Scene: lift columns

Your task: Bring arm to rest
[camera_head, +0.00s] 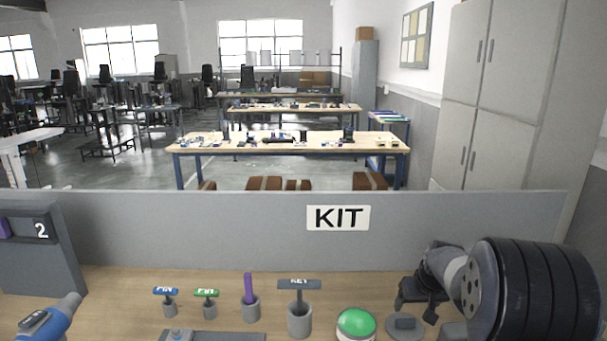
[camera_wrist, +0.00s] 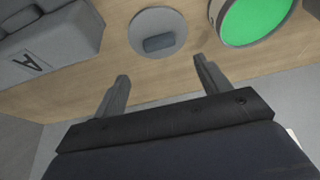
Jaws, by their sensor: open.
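My arm (camera_head: 450,272) reaches in from the right of the head view, over the right part of the wooden bench. My gripper (camera_head: 417,300) points down near the round grey disc on the bench. In the wrist view my gripper (camera_wrist: 160,82) shows two grey fingers spread apart with nothing between them. The disc (camera_wrist: 158,35) with a dark raised block lies just beyond the fingertips, and the green button (camera_wrist: 252,15) is to its right. Neither is touched, as far as I can see.
A green button (camera_head: 356,324) stands left of the disc. Holders carry a KEY handle (camera_head: 299,284), a purple rod (camera_head: 248,287), and blue (camera_head: 166,291) and green (camera_head: 206,293) handles. A grey panel with a KIT sign (camera_head: 338,217) closes the bench's back. A grey block marked A (camera_wrist: 45,60) is at left.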

